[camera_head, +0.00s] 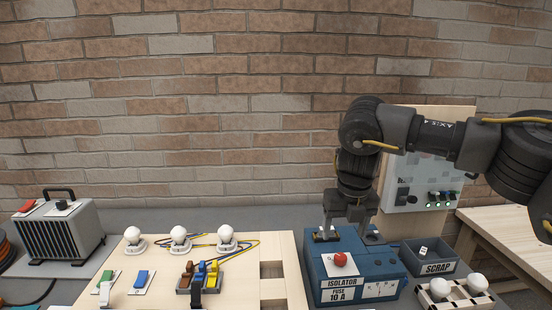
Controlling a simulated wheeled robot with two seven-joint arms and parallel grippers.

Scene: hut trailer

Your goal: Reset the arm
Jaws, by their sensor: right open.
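My right arm comes in from the right, and my right gripper (349,228) points down over the back of the blue isolator box (333,272). Its fingers are apart. One finger is close to a dark fitting with a light edge (325,235) on the box top; I cannot tell if they touch. The box carries a red round knob (340,259) and labels reading ISOLATOR and FUSE 10 A. My left gripper is not in view.
A wooden board (250,289) with white bulbs, switches and wires lies left of the box. A grey ribbed unit (62,235) stands at far left. Right are a SCRAP bin (431,258), a bulb rack (455,296) and a panel with green lights (418,188). A brick wall stands behind.

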